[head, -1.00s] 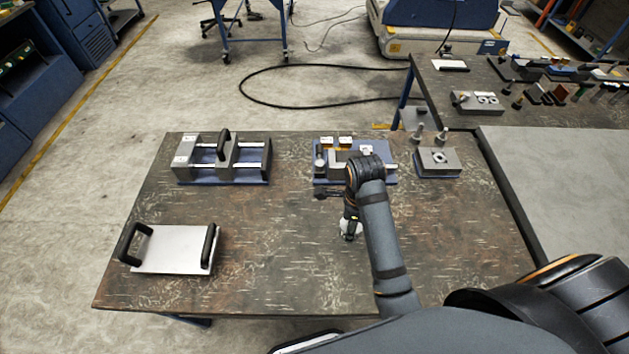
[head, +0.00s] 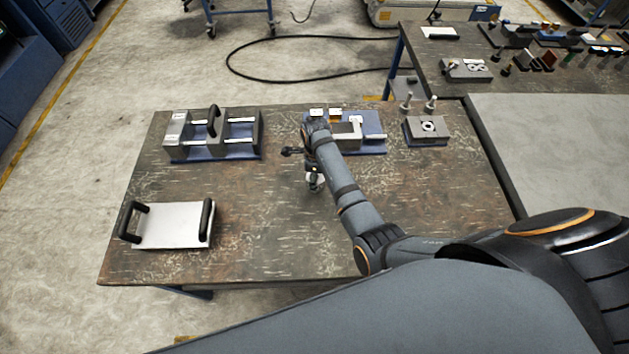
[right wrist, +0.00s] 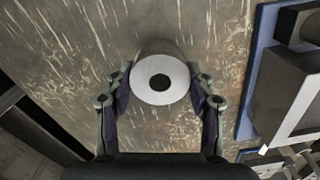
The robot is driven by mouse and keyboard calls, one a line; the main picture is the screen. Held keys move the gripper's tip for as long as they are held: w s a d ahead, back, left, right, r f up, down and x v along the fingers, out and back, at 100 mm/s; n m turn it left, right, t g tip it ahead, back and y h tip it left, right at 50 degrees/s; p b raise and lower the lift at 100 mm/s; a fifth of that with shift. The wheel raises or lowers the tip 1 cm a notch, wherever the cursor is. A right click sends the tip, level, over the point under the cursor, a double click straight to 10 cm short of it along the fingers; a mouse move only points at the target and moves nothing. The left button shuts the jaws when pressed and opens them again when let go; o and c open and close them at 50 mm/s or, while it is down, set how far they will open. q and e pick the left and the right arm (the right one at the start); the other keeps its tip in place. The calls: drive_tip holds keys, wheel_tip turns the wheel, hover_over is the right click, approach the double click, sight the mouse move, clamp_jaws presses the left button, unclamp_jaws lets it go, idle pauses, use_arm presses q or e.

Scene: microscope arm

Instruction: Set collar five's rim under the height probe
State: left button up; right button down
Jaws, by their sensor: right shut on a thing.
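A pale collar (right wrist: 178,76) with a dark central hole sits between the fingers of my right gripper (right wrist: 160,98) in the right wrist view. My right gripper (head: 314,182) is shut on it, and in the head view it hangs in front of a blue-based fixture (head: 372,146). My arm covers the fixture's left part. I cannot tell for sure which part is the height probe, or read a number on the collar. The fixture's edge shows at the right of the wrist view. My left gripper is not in view.
A grey clamp-like frame on a blue base (head: 212,158) stands at the back left. A plate with two black handles (head: 172,227) lies at the front left. A grey block with a round hole (head: 412,137) stands at the back right. The table's (head: 260,240) front middle is clear.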

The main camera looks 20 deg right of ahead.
drive_tip(key=shift+w, duration=0.2)
drive_tip(key=shift+w+a+f, duration=0.1)
drive_tip(key=shift+w+f, duration=0.05)
drive_tip(key=shift+f, duration=0.85)
drive_tip(key=shift+w+f, duration=0.1)
drive_tip(key=shift+f, duration=0.85)
drive_tip(key=shift+f, duration=0.15)
drive_tip(key=shift+c, duration=2.4)
unclamp_jaws()
drive_tip(key=shift+s, duration=0.15)
